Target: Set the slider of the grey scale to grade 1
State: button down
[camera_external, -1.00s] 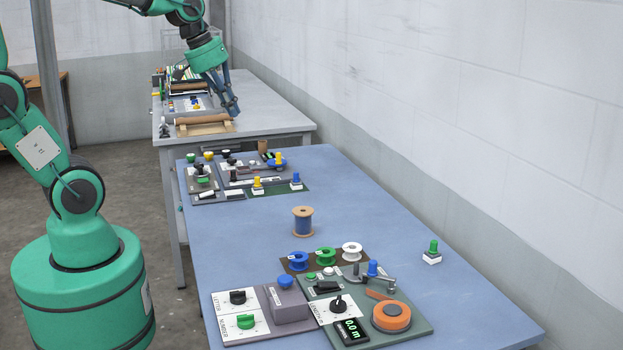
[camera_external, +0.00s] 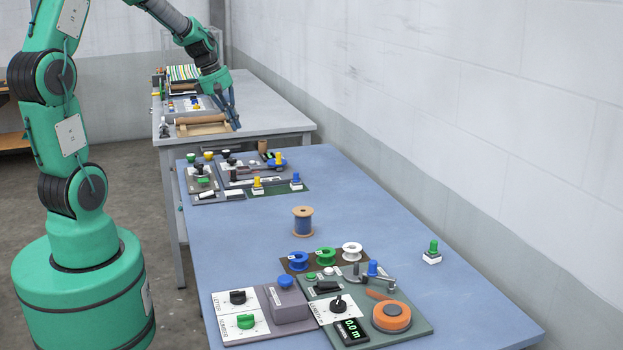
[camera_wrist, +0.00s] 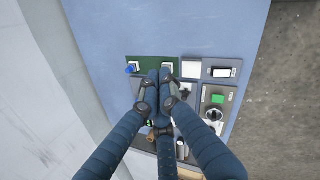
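My gripper (camera_external: 235,123) hangs at the far end of the blue table in the external view. In the wrist view my gripper (camera_wrist: 160,72) has its blue fingers drawn together, with no object seen between the tips. The fingers point over a grey panel (camera_wrist: 137,84) and hide its middle. The same panel seems to be the far one on the blue table (camera_external: 226,179) in the external view. A dark bar (camera_external: 238,183) runs along its front part. I cannot make out the grey scale, its slider or its grades for certain.
A green strip with a blue-topped knob (camera_wrist: 132,67) borders the panel. A smaller panel with a green button (camera_wrist: 218,98) lies beside it. A spool (camera_external: 302,221) stands mid-table, and a panel with an orange disc (camera_external: 391,316) is nearer.

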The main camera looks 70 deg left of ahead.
aim_at(233, 175)
jog(key=s+a+f+n, duration=0.5)
jog(key=a+f, duration=0.2)
jog(key=a, duration=0.3)
jog(key=s+a+f+n, duration=0.5)
jog(key=a+f, duration=0.2)
jog(key=a, duration=0.3)
jog(key=shift+s+a+f+n, duration=0.15)
jog(key=shift+f+n, duration=0.15)
jog(key=shift+f, duration=0.05)
jog(key=shift+f, duration=0.15)
jog(key=b+x, duration=0.1)
jog(key=x, duration=0.4)
jog(key=b+x, duration=0.1)
jog(key=x, duration=0.3)
jog(key=shift+w+f, duration=0.3)
jog(key=shift+w, duration=0.05)
jog(key=shift+w+b, duration=0.35)
jog(key=shift+w, duration=0.8)
jog(key=shift+w+a, duration=0.1)
jog(key=shift+w, duration=0.75)
jog(key=shift+r, duration=0.1)
